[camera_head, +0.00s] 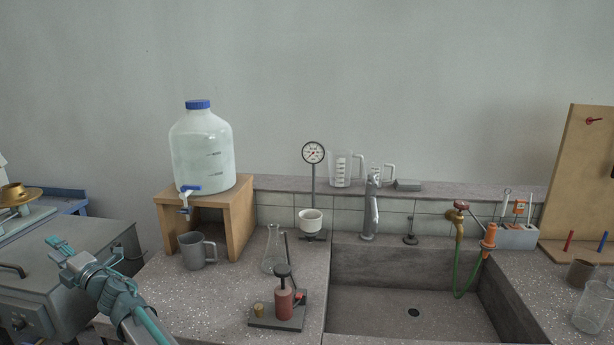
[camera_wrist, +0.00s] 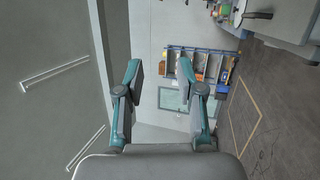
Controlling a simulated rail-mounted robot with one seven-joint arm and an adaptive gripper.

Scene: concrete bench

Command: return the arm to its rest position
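My gripper (camera_head: 62,246) shows at the lower left of the head view, raised in front of a grey metal cabinet with nothing held. In the wrist view my gripper (camera_wrist: 158,72) has its two teal and grey fingers spread apart, with an empty gap between them. The gripper points away from the bench, toward a far wall with a shelf rack (camera_wrist: 197,65).
A grey metal cabinet (camera_head: 70,275) stands at the left. On the bench are a mug (camera_head: 198,252), a wooden stand (camera_head: 243,215) with a water carboy (camera_head: 202,150), a flask (camera_head: 274,255) and a red device (camera_head: 284,303). A sink (camera_head: 400,315) lies to the right.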

